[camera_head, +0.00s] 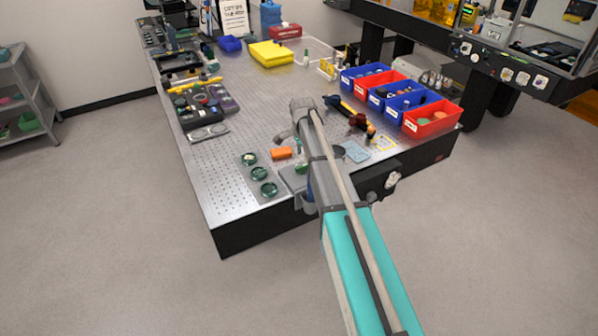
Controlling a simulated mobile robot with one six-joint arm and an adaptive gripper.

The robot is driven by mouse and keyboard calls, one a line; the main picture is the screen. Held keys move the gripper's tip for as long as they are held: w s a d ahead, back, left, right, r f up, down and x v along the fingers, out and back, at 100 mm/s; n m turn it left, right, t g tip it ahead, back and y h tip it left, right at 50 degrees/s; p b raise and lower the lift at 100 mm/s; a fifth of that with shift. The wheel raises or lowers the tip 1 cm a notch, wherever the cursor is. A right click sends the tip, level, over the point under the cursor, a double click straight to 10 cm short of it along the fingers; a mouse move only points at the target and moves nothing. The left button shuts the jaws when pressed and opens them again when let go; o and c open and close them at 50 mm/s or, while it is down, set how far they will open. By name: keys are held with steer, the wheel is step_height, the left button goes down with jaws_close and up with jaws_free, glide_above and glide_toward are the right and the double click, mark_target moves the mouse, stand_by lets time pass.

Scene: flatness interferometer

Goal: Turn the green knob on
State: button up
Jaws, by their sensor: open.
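Three round green pieces, the middle one (259,173) among them, sit in a row on a grey plate near the table's front left corner. A smaller green piece (301,168) shows just left of my arm, partly covered by it. I cannot tell which of these is the green knob, or whether it is on or off. My arm reaches up from the bottom over the table's front edge. Its far end is above the tabletop, right of the green pieces. I cannot make out my gripper's fingers; they seem hidden behind the arm.
An orange block (281,153) lies between the green pieces and my arm. A dark box with a pale dial (393,179) is at the table's front edge. Blue and red bins (432,119) line the right side. The perforated tabletop (222,180) has bare room at left.

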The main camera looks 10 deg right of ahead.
mark_target(302, 167)
steer(key=shift+f+b, duration=2.65)
steer(key=shift+f, duration=0.25)
jaws_close()
steer(key=shift+a, duration=0.2)
steer(key=shift+d, duration=0.15)
